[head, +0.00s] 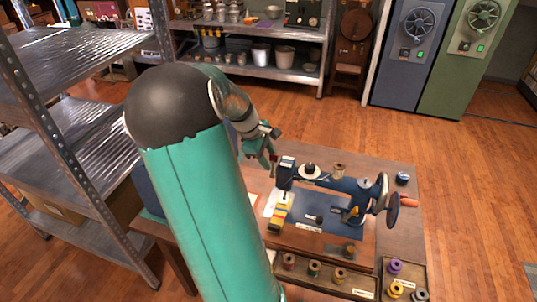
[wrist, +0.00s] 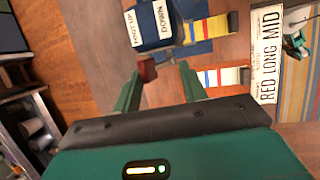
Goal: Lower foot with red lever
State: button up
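A dark blue sewing machine (head: 345,187) stands on the wooden table. Its head (wrist: 155,25) in the wrist view carries white labels, one reading "DOWN" and another apparently ending in "UP". The dark red lever (wrist: 147,70) sticks out below these labels. It also shows, small, at the left of the machine in the head view (head: 274,160). My gripper (wrist: 160,68) is open, with its two green fingers apart. The red lever's end appears between the fingertips, nearer the left one; I cannot tell if they touch. The presser foot cannot be made out.
Yellow, red and blue striped blocks (wrist: 210,28) lie close by the machine head. A spool tray (head: 338,283) lies along the table's front. Metal shelving (head: 75,140) stands left. The floor behind the table is clear.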

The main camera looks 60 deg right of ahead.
jog(key=a, duration=0.1)
jog(key=a+f, duration=0.1)
jog(key=a, duration=0.2)
jog(key=shift+s+a+f, duration=0.2)
jog(key=shift+s+f, duration=0.1)
jog(key=shift+s, duration=0.05)
dwell(0.7)
jog(key=shift+d+r, duration=0.25)
jog(key=shift+d, duration=0.1)
jog(key=shift+w, duration=0.1)
jog(key=v, duration=0.8)
dwell(0.8)
